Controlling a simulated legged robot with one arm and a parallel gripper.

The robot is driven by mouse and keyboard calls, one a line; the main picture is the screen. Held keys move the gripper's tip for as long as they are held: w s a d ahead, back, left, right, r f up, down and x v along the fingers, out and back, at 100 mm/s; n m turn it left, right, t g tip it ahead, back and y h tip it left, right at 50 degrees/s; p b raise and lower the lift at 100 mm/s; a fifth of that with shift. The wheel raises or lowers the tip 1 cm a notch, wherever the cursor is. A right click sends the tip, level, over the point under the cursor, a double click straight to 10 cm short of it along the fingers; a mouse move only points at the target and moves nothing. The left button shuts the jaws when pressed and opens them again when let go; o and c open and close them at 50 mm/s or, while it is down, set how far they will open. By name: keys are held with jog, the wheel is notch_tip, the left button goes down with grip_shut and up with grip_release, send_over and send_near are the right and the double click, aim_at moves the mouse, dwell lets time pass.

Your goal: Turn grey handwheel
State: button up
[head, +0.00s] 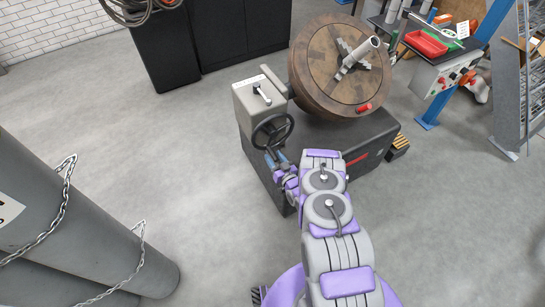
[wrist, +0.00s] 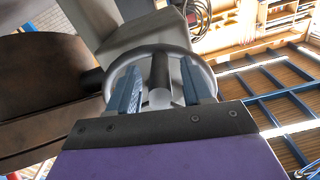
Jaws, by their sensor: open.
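The handwheel (head: 272,131) shows a dark round rim in the head view, on the front of a grey machine housing (head: 252,95). In the wrist view the handwheel (wrist: 150,49) looks grey, with a rounded hub (wrist: 160,97) and spokes near the middle. My gripper (head: 276,158) is at the lower edge of the wheel, with its blue fingers pointing at it. In the wrist view my gripper (wrist: 160,72) is open, one finger on each side of the hub, overlapping the wheel. Whether the fingers touch the wheel cannot be told.
Dark cabinets (head: 225,40) are behind. Grey cylinders with chains (head: 60,225) stand at left. A bench with a red tray (head: 426,43) is at right. The floor between is clear.

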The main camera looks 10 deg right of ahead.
jog(key=shift+x, duration=1.1)
jog(key=shift+c, duration=0.5)
grip_shut()
